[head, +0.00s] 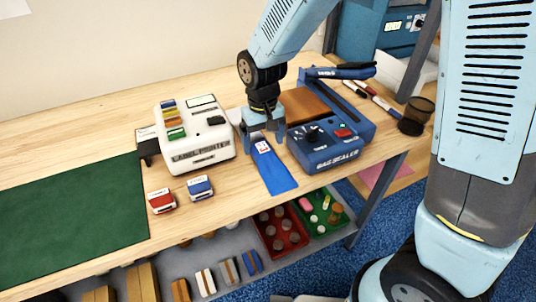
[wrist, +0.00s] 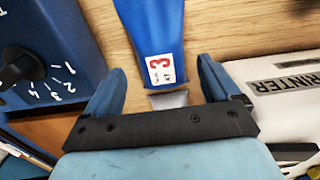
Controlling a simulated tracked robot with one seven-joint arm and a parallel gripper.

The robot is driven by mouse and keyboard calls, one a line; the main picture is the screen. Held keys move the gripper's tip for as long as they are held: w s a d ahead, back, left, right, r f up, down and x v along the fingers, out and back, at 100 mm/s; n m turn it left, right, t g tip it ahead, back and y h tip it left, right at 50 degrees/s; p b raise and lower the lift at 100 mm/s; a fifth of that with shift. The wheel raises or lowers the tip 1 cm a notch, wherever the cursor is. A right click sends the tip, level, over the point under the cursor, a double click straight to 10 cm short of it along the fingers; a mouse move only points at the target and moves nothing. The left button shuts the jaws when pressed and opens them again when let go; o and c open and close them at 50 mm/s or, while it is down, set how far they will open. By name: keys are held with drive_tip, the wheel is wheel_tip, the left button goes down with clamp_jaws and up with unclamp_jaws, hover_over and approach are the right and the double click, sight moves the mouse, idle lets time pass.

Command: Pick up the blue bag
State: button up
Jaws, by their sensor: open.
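The blue bag (head: 276,176) lies flat on the wooden table between the label printer and the bag sealer. It carries a white label with a red 3, and in the wrist view the bag (wrist: 150,22) runs up from between the fingers. My gripper (head: 264,138) is above the bag's labelled end, pointing down. In the wrist view my gripper (wrist: 164,88) is open, with one finger on each side of the label end. The fingers look apart from the bag. A small grey piece shows just below the label; I cannot tell what it is.
The white label printer (head: 194,135) stands left of the bag. The blue bag sealer (head: 330,135) stands close on the right. Red and blue stampers (head: 161,200) sit at the front edge, near a green mat (head: 70,220). Bins (head: 280,235) are on the shelf below.

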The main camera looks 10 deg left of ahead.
drive_tip(key=shift+f, duration=1.1)
drive_tip(key=shift+c, duration=0.3)
drive_tip(key=c, duration=1.1)
drive_tip(key=shift+r, duration=0.1)
